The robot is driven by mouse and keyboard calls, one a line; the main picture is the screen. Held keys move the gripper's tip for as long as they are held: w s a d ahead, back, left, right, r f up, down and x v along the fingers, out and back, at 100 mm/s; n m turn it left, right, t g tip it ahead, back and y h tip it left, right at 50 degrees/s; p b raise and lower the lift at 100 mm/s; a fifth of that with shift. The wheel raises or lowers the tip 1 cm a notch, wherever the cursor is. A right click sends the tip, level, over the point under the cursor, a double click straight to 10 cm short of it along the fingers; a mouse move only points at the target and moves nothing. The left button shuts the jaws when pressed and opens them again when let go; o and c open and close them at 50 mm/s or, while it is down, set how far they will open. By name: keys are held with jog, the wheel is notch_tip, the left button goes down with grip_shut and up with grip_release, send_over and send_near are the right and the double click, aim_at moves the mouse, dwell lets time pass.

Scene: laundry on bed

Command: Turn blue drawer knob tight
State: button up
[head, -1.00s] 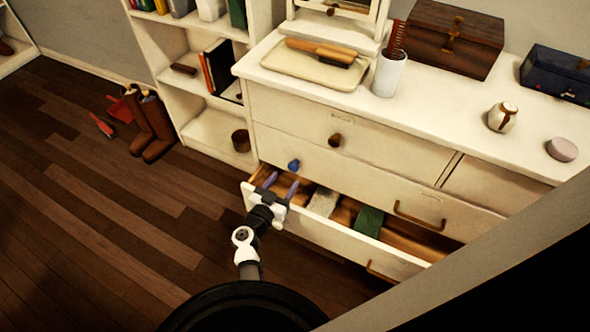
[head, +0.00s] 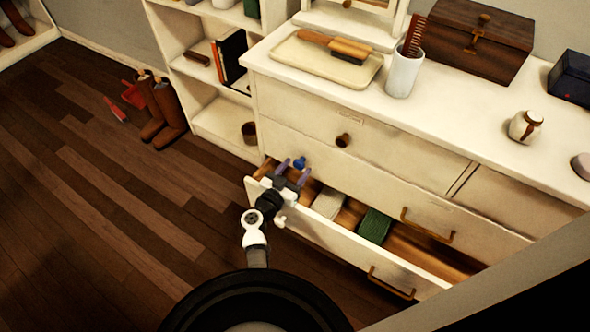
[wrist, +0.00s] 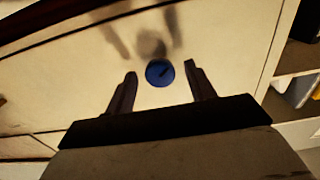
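The blue drawer knob (head: 299,162) is on the left part of the dresser's middle drawer front, above the open lower drawer (head: 340,236). In the wrist view the round blue knob (wrist: 159,73) shows a dark slot across its face. My gripper (head: 291,171) is open, its two fingers spread and pointing at the drawer front. In the wrist view the fingers of my gripper (wrist: 158,90) stand to the left and right of the knob, with the knob near the fingertips. Neither finger appears to touch it.
The open lower drawer juts out below my gripper and holds a light folded item (head: 328,204) and a green one (head: 374,226). A brown knob (head: 343,140) sits to the right. A tray (head: 325,70) and a white cup (head: 404,75) stand on the dresser top.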

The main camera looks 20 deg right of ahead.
jog(key=c, duration=0.9)
jog(key=shift+r+m+p, duration=0.1)
jog(key=shift+m+p, duration=0.2)
jog(key=shift+p, duration=0.05)
